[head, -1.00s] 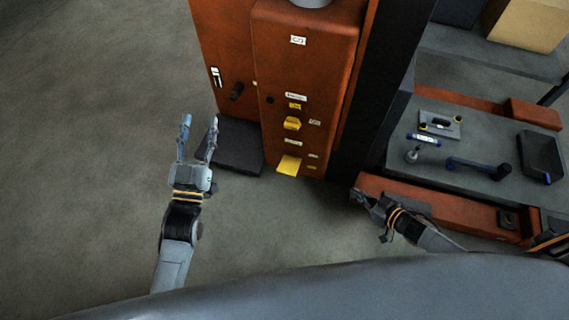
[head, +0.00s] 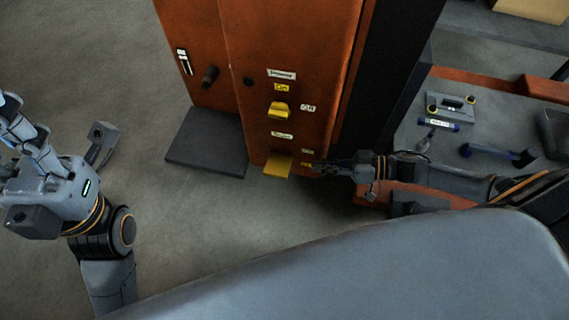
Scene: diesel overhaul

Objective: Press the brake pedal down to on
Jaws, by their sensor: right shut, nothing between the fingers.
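A yellow pedal plate (head: 278,166) sticks out low on the front of the orange-red cabinet (head: 285,45), just above the floor. A second yellow piece (head: 279,112) sits higher on the same face, with a small yellow label above it that seems to read "On". The small labels are too blurred to tell surely which piece is the brake pedal. My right gripper (head: 319,168) is shut and empty, just right of the low pedal plate; I cannot tell whether it touches the cabinet. My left gripper (head: 62,140) is open and empty, over bare floor at the left.
A dark flat slab (head: 207,142) lies on the floor left of the pedal. A black post (head: 375,90) stands to the right. A grey bench top (head: 475,185) farther right holds several tools and a dark tray (head: 553,130). The floor in front is clear.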

